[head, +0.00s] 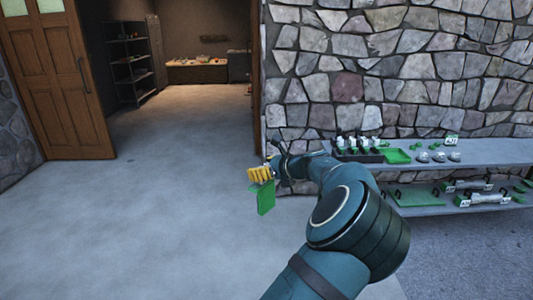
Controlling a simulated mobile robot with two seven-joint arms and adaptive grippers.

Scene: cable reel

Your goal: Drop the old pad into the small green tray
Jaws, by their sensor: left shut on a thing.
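My left gripper (271,164) is at the end of the teal arm, out over open floor left of the bench. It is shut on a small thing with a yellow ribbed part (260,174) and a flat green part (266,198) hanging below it. I cannot tell which part is the old pad. A small green tray (397,157) lies on the bench top, to the right of the gripper and apart from it. The tray looks empty. My right gripper is not in view.
The grey bench (492,153) stands along the stone wall, with a dark rack (361,156) of bottles left of the tray and small pale items right of it. A lower shelf holds a larger green tray (415,196). The floor at left is clear to an open doorway.

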